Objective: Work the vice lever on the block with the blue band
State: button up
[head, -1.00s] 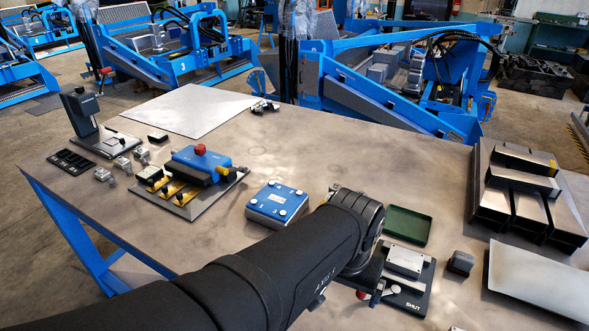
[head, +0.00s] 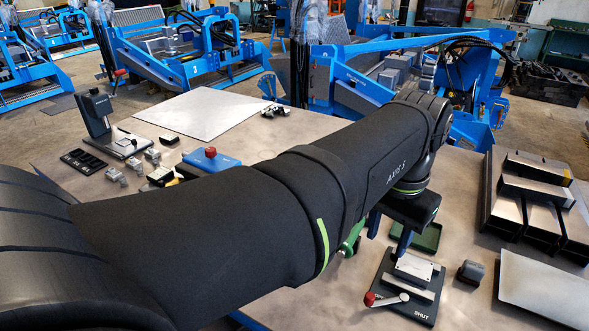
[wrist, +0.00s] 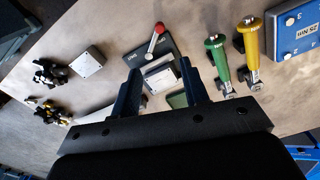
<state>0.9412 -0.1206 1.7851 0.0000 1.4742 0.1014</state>
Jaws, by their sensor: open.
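The vice (head: 386,309) stands on a dark base at the front right of the table, with a pale metal block (head: 414,268) at its jaws. Its lever (head: 389,300) has a red knob (head: 369,299) and points left in the head view, beside the word SHUT on the base. In the wrist view the knob (wrist: 160,28) is beyond the block (wrist: 160,76). I cannot make out a blue band on this block. My gripper (head: 387,247) is open and empty, above the vice; its two blue fingers (wrist: 160,69) appear either side of the block, apart from the lever.
A green-handled tool (wrist: 216,60) and a yellow-handled tool (wrist: 249,42) are beside the vice, near a blue box (wrist: 296,28). A green tray (head: 430,238) is behind the vice. A small dark block (head: 470,272) and metal bars (head: 528,190) are to its right.

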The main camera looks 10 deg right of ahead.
aim_at(371, 295)
notch_tip(371, 295, down, 17)
jog(key=shift+f, duration=0.1)
dwell(0.4)
grip_shut()
